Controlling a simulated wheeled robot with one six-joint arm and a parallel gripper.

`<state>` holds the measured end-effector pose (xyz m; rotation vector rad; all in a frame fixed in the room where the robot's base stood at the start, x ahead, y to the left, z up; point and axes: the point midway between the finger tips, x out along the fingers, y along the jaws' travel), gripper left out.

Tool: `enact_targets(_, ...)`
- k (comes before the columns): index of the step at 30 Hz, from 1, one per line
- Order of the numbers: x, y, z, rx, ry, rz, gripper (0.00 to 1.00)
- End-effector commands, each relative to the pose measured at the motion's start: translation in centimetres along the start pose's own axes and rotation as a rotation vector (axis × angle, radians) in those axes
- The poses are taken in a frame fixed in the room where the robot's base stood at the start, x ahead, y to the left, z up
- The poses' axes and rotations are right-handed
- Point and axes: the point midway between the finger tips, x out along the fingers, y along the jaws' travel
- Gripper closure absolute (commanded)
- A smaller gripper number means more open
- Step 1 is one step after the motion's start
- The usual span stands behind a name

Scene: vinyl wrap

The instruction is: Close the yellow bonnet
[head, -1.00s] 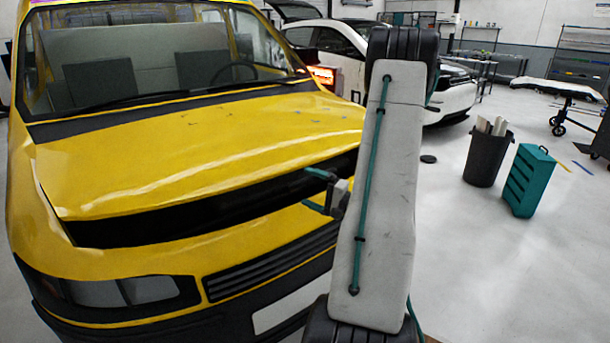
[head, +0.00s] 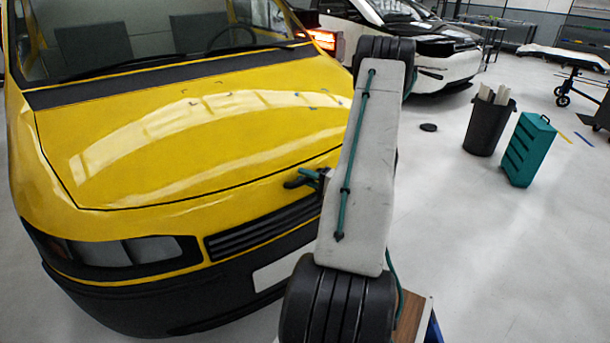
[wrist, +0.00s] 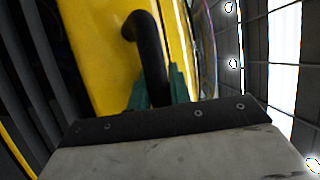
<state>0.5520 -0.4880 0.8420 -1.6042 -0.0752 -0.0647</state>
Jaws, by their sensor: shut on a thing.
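The yellow bonnet (head: 190,130) lies low on the yellow vehicle in the head view, with only a thin dark line along its front edge. The bonnet's yellow surface also shows in the wrist view (wrist: 85,35). A black curved handle (wrist: 152,50) stands out from the yellow surface. My gripper (head: 307,176) is at the vehicle's front, above the right end of the grille. Its teal fingers (wrist: 158,85) are shut on the black handle in the wrist view. My arm hides the bonnet's front right corner in the head view.
The black grille (head: 265,228) and front bumper (head: 190,300) lie below the bonnet edge. A dark bin (head: 488,125) and a teal drawer cabinet (head: 527,150) stand to the right. A white car (head: 430,60) is behind. The floor between is mostly clear.

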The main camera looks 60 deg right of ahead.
Motion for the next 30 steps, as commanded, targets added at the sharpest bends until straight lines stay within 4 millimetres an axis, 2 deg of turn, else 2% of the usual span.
enact_targets(5, -0.1, 0.0, -0.2, -0.002, 0.004, 0.002, 1.00)
enact_targets(6, -0.1, 0.0, -0.2, -0.003, 0.004, 0.002, 0.77)
enact_targets(8, -0.1, 0.0, -0.2, -0.003, 0.004, 0.001, 0.61)
enact_targets(9, 0.0, -0.1, -0.1, -0.003, 0.003, 0.000, 0.59)
enact_targets(19, -0.5, -0.1, -0.1, -0.003, 0.002, -0.001, 0.59)
enact_targets(30, -6.3, -0.1, -0.1, -0.003, 0.004, -0.001, 0.59)
